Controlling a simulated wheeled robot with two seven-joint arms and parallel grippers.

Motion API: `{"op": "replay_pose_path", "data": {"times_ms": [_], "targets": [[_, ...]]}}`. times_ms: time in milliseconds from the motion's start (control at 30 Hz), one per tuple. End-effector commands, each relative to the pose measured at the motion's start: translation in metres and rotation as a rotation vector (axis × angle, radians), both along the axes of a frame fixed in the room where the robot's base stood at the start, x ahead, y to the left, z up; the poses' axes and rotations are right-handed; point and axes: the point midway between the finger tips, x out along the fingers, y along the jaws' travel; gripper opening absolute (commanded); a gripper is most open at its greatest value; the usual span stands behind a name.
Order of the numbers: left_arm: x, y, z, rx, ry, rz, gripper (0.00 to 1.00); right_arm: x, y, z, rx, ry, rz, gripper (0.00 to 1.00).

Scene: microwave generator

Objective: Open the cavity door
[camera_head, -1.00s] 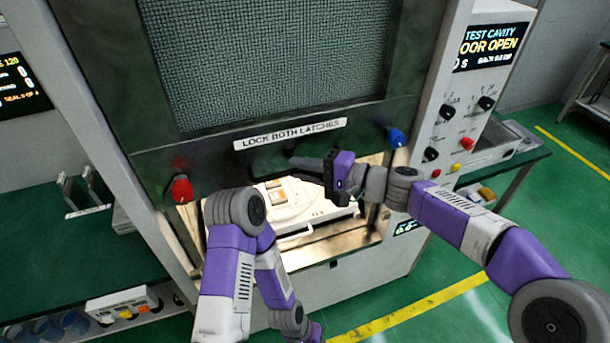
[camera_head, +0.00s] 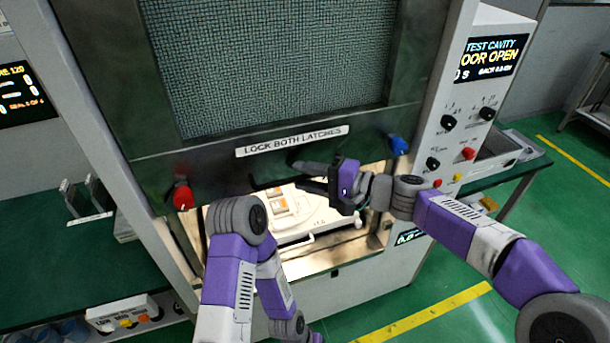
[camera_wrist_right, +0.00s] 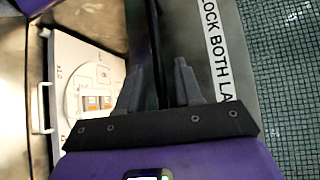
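The cavity door (camera_head: 215,155) is a dark green panel with a mesh window and a "LOCK BOTH LATCHES" label. It stands raised, with the lit cavity showing below its lower edge. A red latch (camera_head: 183,196) is at its lower left and a blue latch (camera_head: 399,145) at its lower right. My right gripper (camera_head: 308,176) is at the dark door handle (camera_head: 262,182) below the label. In the right wrist view, its fingers (camera_wrist_right: 158,85) are apart on both sides of the dark handle bar (camera_wrist_right: 157,40); firm contact is not clear. My left gripper is out of view.
A white tray with orange-marked items (camera_head: 300,222) sits inside the cavity. A control panel (camera_head: 462,130) at the right has a screen reading door open (camera_head: 490,58). Green benches (camera_head: 45,235) flank the machine.

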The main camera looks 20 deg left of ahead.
Motion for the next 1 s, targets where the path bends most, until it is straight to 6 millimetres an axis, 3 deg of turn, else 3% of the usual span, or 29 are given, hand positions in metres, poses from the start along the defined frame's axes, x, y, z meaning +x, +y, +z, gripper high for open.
{"op": "replay_pose_path", "data": {"times_ms": [400,1000], "targets": [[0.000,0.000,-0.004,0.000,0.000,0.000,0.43,-0.001,-0.063,0.009,-0.001,-0.002,-0.004,0.35],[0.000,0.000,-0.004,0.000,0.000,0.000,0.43,-0.001,-0.070,0.008,-0.003,0.002,-0.002,0.35]]}}
